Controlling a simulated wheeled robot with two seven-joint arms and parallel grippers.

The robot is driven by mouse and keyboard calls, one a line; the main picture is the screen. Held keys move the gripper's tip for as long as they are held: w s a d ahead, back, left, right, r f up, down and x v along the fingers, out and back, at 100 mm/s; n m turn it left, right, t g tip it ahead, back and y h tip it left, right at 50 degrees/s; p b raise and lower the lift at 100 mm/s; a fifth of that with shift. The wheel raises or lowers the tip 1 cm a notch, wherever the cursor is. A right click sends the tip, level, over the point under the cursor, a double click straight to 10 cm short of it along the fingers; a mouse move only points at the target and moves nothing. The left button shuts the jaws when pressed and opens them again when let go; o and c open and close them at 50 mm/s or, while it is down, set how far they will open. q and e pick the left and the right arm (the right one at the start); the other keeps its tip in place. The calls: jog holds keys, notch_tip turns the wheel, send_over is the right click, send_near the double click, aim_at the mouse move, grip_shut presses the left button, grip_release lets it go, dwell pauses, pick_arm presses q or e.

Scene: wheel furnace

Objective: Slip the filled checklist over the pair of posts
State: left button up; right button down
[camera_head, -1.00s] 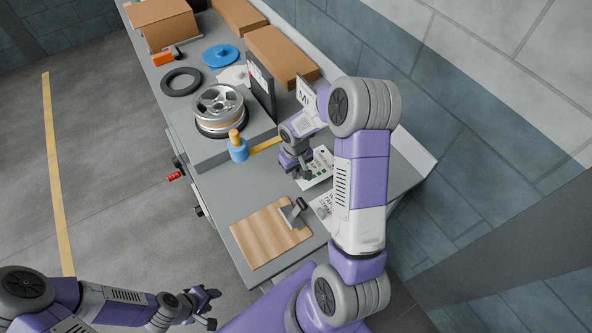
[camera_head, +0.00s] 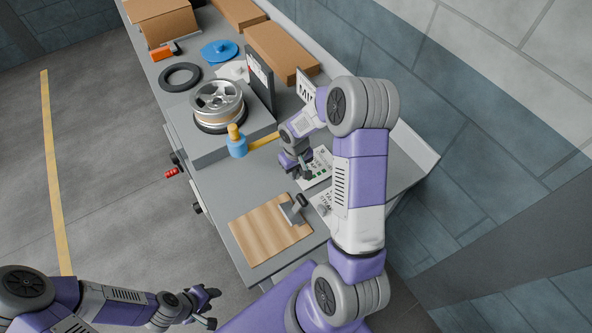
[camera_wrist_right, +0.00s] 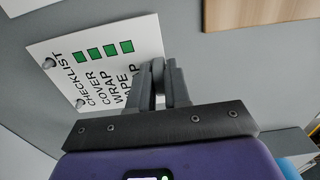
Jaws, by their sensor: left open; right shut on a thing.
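The checklist (camera_wrist_right: 106,68), a white card with printed lines and several green squares, shows beside my right gripper in the right wrist view. It also shows in the head view (camera_head: 322,166). My right gripper (camera_wrist_right: 165,72) is shut on the checklist's edge; it also shows in the head view (camera_head: 302,173). Two shiny round post heads, one post (camera_wrist_right: 48,63) and another post (camera_wrist_right: 81,103), show along the card's far edge. I cannot tell whether the posts pass through holes in it. My left gripper (camera_head: 208,307) is open and empty, left of the bench front.
A second printed card (camera_head: 321,203) is partly hidden by my right arm. A wooden board (camera_head: 268,234) with a grey clamp-like piece (camera_head: 293,210) lies in front. A blue-headed mallet (camera_head: 237,147) and a wheel (camera_head: 217,103) on a raised block stand to the left. Boxes (camera_head: 281,52) line the back.

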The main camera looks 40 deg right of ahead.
jog(key=shift+f, duration=0.35)
jog(key=c, duration=1)
grip_release()
jog(key=shift+r, duration=0.1)
jog(key=shift+r+p, duration=2.05)
jog(key=shift+r, duration=0.9)
